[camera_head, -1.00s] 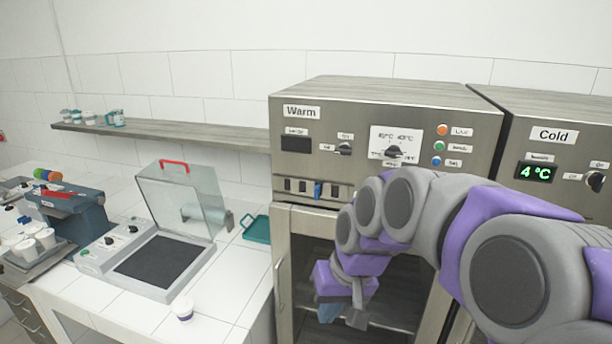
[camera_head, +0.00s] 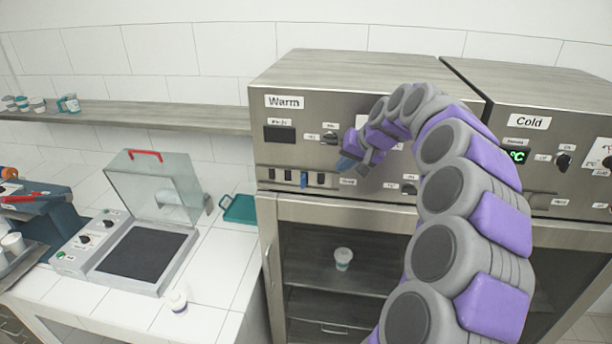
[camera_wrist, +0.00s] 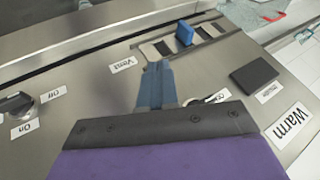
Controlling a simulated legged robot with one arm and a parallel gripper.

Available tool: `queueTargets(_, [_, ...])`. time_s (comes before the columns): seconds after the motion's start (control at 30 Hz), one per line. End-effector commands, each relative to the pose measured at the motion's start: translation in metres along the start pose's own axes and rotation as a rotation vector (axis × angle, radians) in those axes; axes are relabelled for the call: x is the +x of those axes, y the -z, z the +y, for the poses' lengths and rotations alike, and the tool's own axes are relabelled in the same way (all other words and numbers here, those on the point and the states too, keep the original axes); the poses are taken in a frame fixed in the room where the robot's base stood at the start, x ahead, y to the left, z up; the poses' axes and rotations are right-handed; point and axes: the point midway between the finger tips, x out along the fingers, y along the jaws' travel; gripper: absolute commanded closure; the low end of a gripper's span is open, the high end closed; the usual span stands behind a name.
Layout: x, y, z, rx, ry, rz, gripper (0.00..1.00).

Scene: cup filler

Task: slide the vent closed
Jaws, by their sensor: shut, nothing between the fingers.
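The vent (camera_head: 288,175) is a row of dark slots with a small blue slider tab (camera_head: 304,179), low on the left of the Warm cabinet's front panel. Dark slots show on both sides of the tab. The vent (camera_wrist: 163,47) and its upright blue tab (camera_wrist: 185,33) also show in the wrist view, beside the "Vent" label (camera_wrist: 123,64). My gripper (camera_head: 346,164) is in front of the panel, up and right of the tab. Its blue fingers (camera_wrist: 157,68) are shut and empty, and look apart from the tab.
The Warm cabinet's glass door (camera_head: 335,260) is below the panel, with a cup (camera_head: 343,258) inside. Knobs (camera_head: 329,138) and a dark display (camera_head: 280,134) are near my gripper. The Cold cabinet (camera_head: 560,130) is at the right, and a clear-lidded device (camera_head: 140,240) stands on the left counter.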

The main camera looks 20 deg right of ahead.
Motion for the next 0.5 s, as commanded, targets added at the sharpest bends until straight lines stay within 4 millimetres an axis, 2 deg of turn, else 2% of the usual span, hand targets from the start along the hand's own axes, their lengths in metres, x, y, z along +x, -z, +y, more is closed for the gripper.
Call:
queueTargets(0.33, [0.005, -0.004, -0.008, -0.004, -0.004, -0.002, 1.0])
queueTargets(0.5, [0.018, -0.006, -0.011, -0.005, -0.005, -0.005, 1.0])
